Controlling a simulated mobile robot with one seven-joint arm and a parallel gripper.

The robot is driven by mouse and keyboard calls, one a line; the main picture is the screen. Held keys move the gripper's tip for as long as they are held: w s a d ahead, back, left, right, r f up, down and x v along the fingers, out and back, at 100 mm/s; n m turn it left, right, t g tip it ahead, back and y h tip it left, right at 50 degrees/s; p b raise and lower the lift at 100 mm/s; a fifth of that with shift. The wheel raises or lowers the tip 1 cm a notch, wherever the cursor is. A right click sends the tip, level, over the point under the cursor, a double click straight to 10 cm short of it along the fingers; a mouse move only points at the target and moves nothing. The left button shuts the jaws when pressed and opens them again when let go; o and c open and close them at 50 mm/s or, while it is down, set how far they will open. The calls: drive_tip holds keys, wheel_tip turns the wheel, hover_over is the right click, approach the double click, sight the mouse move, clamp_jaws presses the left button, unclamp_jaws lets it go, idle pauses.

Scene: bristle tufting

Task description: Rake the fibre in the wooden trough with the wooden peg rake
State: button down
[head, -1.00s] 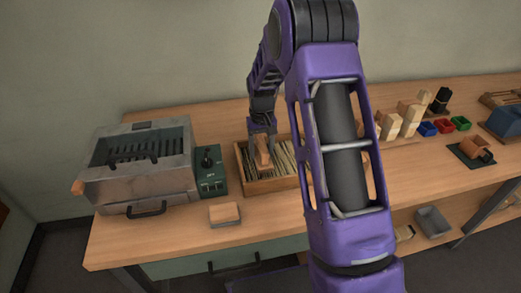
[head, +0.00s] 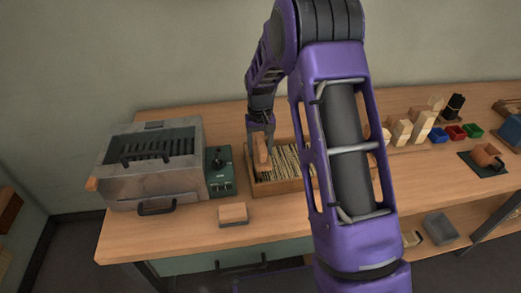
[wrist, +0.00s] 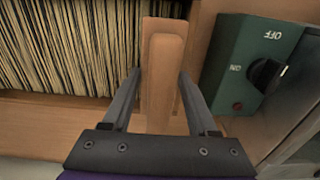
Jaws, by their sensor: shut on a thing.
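The wooden trough (head: 287,185) stands on the bench, partly behind my arm in the head view. Pale fibre (head: 286,159) lies in it in strands; in the wrist view the fibre (wrist: 65,45) fills the upper left, in close, nearly parallel lines. My gripper (head: 262,143) is shut on the wooden peg rake (head: 262,156), over the trough's left end. In the wrist view my gripper's fingers (wrist: 160,95) flank the rake's block (wrist: 161,75). The rake's pegs are hidden, so I cannot tell whether they touch the fibre.
A green switch box (head: 220,172) stands just left of the trough, beside a grey metal machine (head: 152,170). A small wooden-topped block (head: 232,214) lies in front. Wooden blocks (head: 402,132), coloured bins (head: 455,132) and a brown object on a dark mat (head: 486,156) are at the right.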

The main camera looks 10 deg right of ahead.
sight(260, 140)
wheel_tip(260, 140, up, 4)
drive_tip(key=shift+f+p, duration=0.1)
drive_tip(key=shift+p, duration=0.7)
drive_tip(key=shift+r, duration=1.5)
drive_tip(key=shift+s, duration=0.15)
